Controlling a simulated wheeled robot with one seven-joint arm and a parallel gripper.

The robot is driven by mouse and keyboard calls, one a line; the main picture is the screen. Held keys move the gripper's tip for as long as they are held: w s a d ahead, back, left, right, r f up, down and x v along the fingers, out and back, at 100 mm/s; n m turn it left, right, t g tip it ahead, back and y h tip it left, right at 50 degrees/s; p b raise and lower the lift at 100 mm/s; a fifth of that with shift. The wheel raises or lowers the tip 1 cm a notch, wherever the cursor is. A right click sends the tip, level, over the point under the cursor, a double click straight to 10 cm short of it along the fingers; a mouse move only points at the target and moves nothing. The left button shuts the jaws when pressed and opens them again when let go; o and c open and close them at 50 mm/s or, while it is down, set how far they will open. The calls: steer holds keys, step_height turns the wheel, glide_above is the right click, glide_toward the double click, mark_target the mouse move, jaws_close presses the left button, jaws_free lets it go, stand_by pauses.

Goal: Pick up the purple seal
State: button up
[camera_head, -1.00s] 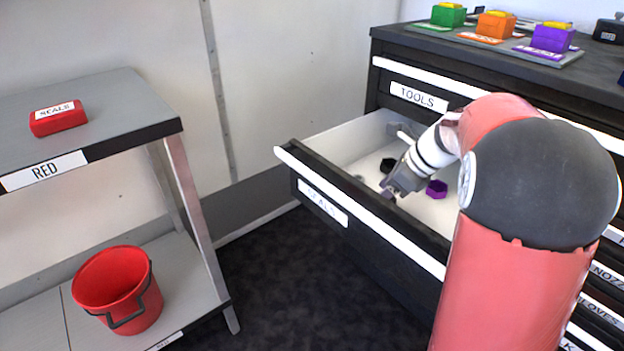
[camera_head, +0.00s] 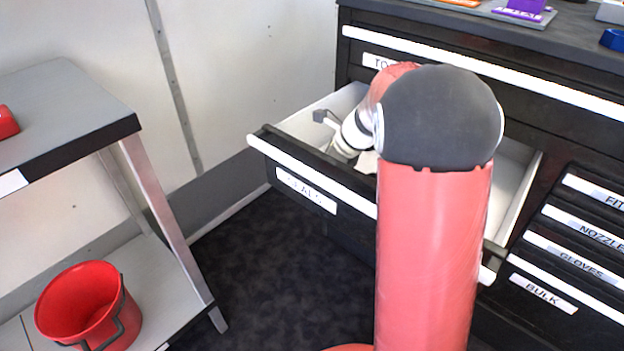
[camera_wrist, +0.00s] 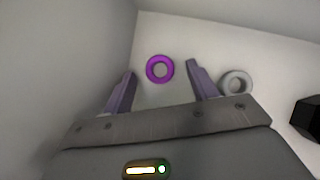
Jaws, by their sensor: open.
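The purple seal (camera_wrist: 160,69) is a ring lying flat on the pale drawer floor in the wrist view. My gripper (camera_wrist: 160,75) is open, with one finger on each side of the seal in the picture. The seal looks apart from both fingers, and I cannot tell the height of the fingertips above it. In the head view my arm reaches into the open drawer labelled SEALS (camera_head: 306,190) and hides the seal and the fingertips.
A grey ring (camera_wrist: 236,83) lies just right of the right finger, and a black block-like piece (camera_wrist: 308,118) lies farther right. Drawer walls rise close at the left and top of the wrist view. A grey shelf (camera_head: 60,105) with a red bucket (camera_head: 88,307) stands left.

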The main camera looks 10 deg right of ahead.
steer(key=shift+a+f, duration=0.1)
steer(key=c, duration=1)
steer(key=shift+c, duration=0.3)
